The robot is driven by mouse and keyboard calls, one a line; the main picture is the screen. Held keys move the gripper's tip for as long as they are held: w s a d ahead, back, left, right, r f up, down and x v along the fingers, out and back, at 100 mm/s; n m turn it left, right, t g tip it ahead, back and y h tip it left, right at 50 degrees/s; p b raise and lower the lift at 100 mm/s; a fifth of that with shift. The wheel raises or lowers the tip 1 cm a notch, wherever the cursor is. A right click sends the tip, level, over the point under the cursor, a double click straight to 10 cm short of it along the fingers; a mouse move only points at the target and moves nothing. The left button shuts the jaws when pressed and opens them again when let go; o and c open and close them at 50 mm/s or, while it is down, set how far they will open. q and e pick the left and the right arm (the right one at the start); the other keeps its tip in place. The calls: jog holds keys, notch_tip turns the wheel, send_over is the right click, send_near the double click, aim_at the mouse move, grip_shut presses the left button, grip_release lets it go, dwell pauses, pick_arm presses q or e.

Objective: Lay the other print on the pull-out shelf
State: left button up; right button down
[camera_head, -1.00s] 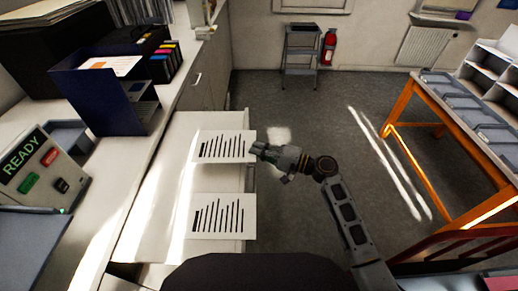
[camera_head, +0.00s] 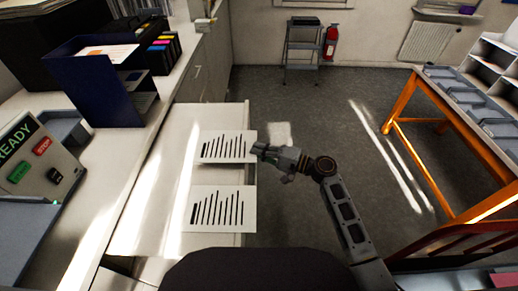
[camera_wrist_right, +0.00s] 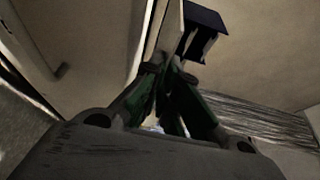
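Two white prints with black bar patterns show in the head view. The near print (camera_head: 219,209) lies flat on the pale pull-out shelf (camera_head: 157,215). The far print (camera_head: 228,147) is over the far part of the shelf, with its right edge past the shelf's right edge. My right gripper (camera_head: 259,149) is at that right edge, its fingers closed on it. I cannot tell whether this print touches the shelf. In the right wrist view my fingers (camera_wrist_right: 163,68) come together at a pale thin sheet. My left gripper is out of view.
The counter at left carries a dark blue file holder (camera_head: 108,90) and a control panel (camera_head: 38,158). An orange-framed table (camera_head: 395,100) stands at right. A step stool (camera_head: 303,48) and a fire extinguisher (camera_head: 331,42) are at the back wall.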

notch_tip(320, 180, down, 4)
jog(key=shift+r+b, duration=0.1)
jog(key=shift+b, duration=1)
jog(key=c, duration=2.2)
grip_release()
jog(key=o, duration=0.6)
jog(key=shift+o, duration=0.2)
jog(key=shift+d, duration=0.15)
jog(key=v, duration=1.1)
jog(key=shift+s+d, duration=0.15)
jog(key=shift+d, duration=0.2)
